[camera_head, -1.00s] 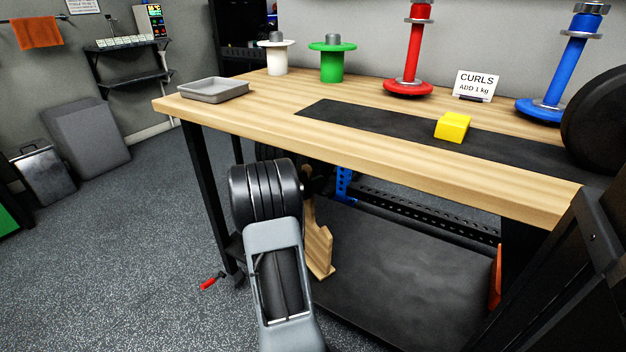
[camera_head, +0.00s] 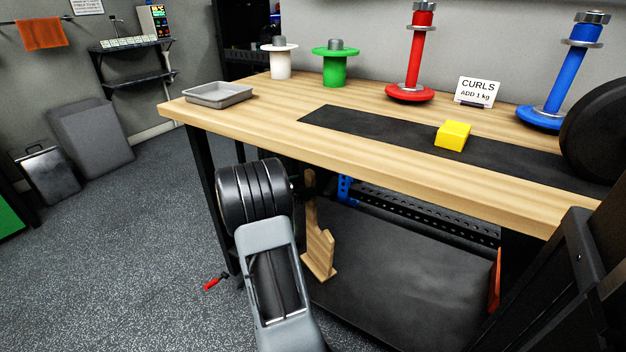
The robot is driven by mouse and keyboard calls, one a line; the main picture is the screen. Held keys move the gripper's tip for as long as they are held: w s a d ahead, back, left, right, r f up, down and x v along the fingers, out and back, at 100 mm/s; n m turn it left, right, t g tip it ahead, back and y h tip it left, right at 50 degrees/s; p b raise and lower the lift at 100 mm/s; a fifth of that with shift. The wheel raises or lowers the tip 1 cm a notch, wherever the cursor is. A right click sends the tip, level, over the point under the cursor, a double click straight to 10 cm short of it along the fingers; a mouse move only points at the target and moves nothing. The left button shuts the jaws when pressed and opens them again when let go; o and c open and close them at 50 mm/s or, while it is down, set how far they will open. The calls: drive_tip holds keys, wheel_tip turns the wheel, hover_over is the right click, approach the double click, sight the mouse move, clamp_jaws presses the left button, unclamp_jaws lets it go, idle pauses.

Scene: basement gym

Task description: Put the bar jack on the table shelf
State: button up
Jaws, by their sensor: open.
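A light wooden upright piece with a broad foot (camera_head: 320,254), which looks like the bar jack, stands under the table at the left end of the low dark table shelf (camera_head: 410,285). Its foot overlaps the shelf edge in the picture; I cannot tell whether it rests on the shelf. My arm reaches in from the bottom, and its ringed black wrist is at the table's front edge. My gripper (camera_head: 307,186) shows only as small dark parts right of the wrist, by the top of the wooden piece. It is open; its fingertips are mostly hidden.
The wooden tabletop (camera_head: 400,170) overhangs the shelf close to my arm. A small red-handled item (camera_head: 215,281) lies on the floor near the left table leg (camera_head: 208,190). A grey tray (camera_head: 218,95) and yellow block (camera_head: 453,136) are on top.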

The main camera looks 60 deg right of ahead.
drive_tip(key=w+a+r+n+t+y+p, duration=0.1)
drive_tip(key=w+a+r+n+t+y, duration=0.2)
drive_tip(key=w+a+t, duration=0.4)
drive_tip(key=w+a+r+n+t+y, duration=0.1)
drive_tip(key=w+a+n+t+y, duration=0.3)
drive_tip(key=a, duration=0.6)
drive_tip(key=w+a+r+n+t+y+p, duration=0.1)
drive_tip(key=w+a+r+n+t+y, duration=0.1)
drive_tip(key=w+a+n+t, duration=0.45)
drive_tip(key=s+a+f+n+g+y, duration=0.1)
drive_tip(key=s+a+n+y, duration=0.25)
drive_tip(key=a, duration=0.45)
drive_tip(key=s+a+f+n+g+y, duration=0.1)
drive_tip(key=s+a+n+y, duration=0.15)
drive_tip(key=a+y, duration=0.4)
drive_tip(key=s+a+f+n+g+h, duration=0.1)
drive_tip(key=s+a+g, duration=0.1)
drive_tip(key=s, duration=0.5)
drive_tip(key=s+a+f+n+g+h, duration=0.1)
drive_tip(key=s+a+f+n+g, duration=0.1)
drive_tip(key=s+g, duration=0.2)
drive_tip(key=s, duration=0.3)
drive_tip(key=shift+s, duration=0.35)
drive_tip(key=shift+r, duration=0.1)
